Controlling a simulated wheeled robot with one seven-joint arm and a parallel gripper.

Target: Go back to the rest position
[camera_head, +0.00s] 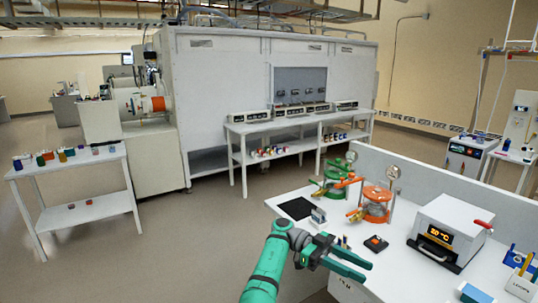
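My arm, green with grey joints, reaches up from the bottom of the head view. My gripper (366,272) is at the front left part of the white bench (300,232). Its two green fingers point right and stand apart, with nothing seen between them. The gripper appears over or just in front of the bench's near edge; its height above the top is hard to tell.
On the bench are a green device (335,180), an orange device (375,203), a small dark box (376,243) and a white oven-like unit (452,228) with a lit display. A side table (75,163) with coloured jars stands left. Open floor (170,240) lies between.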

